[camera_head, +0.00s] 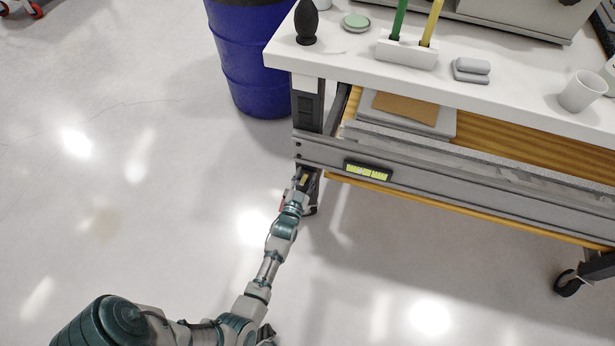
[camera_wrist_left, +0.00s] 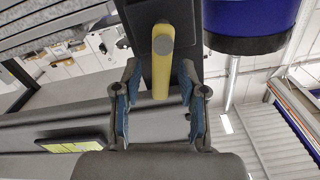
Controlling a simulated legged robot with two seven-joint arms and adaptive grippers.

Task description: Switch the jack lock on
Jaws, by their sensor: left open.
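The jack lock shows in the left wrist view as a yellow lever (camera_wrist_left: 161,72) with a grey round end, on a dark housing (camera_wrist_left: 152,12) at the table leg. My left gripper (camera_wrist_left: 158,85) is open, with one finger on each side of the lever. A gap shows between the lever and each finger, so it does not look gripped. In the head view my left gripper (camera_head: 303,182) is low at the near left leg of the workbench (camera_head: 307,100), and hides most of the lock there. My right gripper is out of view.
A blue barrel (camera_head: 245,60) stands left of the bench. A grey rail with a yellow-green label (camera_head: 368,171) runs along the bench front, above and right of my gripper. A caster (camera_head: 567,284) is at the right.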

